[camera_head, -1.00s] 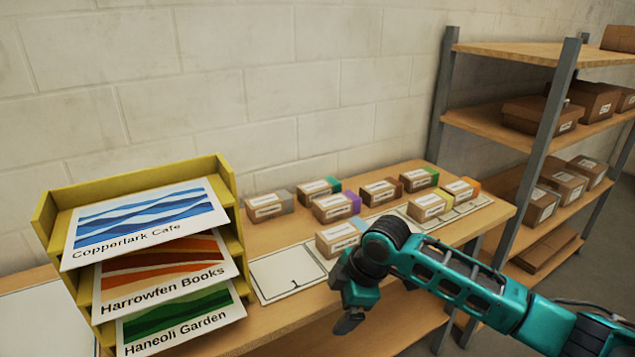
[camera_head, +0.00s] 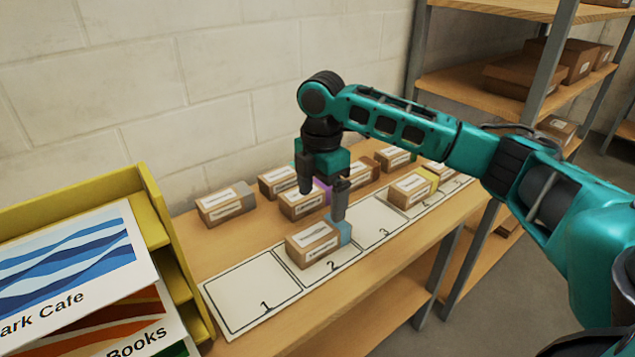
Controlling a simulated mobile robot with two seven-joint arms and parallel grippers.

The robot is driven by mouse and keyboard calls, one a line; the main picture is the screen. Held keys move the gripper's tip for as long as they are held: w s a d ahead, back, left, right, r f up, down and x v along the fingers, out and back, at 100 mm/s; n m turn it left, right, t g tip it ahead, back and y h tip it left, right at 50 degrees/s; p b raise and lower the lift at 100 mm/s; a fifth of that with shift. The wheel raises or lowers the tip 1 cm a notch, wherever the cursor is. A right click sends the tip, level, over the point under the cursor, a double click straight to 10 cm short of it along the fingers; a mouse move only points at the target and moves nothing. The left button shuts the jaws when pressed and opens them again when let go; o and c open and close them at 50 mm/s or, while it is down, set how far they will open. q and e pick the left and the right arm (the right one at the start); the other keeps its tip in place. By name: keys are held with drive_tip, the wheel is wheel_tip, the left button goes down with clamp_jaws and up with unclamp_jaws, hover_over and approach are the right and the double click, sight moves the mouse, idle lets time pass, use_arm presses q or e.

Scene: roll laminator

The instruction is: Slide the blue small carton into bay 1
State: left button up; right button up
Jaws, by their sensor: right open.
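The blue small carton (camera_head: 312,243) is a brown box with a white label and a light-blue end. It sits on bay 2 (camera_head: 333,266) of the numbered white strip, covering part of that bay. Bay 1 (camera_head: 250,292), left of it, is empty. My right gripper (camera_head: 322,203) is open and points down just behind the carton, with nothing between its fingers. One finger shows close to the blue end; I cannot tell whether it touches. My left gripper is not in view.
Behind stand cartons with grey (camera_head: 226,203), purple (camera_head: 303,202) and other coloured ends. A yellow-ended carton (camera_head: 412,188) is on the strip to the right, past empty bay 3 (camera_head: 376,228). A yellow sign rack (camera_head: 160,225) stands at left, shelving (camera_head: 480,92) at right.

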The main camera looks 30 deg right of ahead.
sight(321, 230)
wheel_tip(321, 230, down, 9)
drive_tip(key=shift+f+b, duration=0.15)
drive_tip(key=shift+b, duration=0.55)
drive_tip(key=shift+f, duration=0.5)
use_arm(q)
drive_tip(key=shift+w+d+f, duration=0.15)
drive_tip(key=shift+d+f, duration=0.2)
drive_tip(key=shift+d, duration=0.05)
use_arm(e)
drive_tip(key=shift+c, duration=0.2)
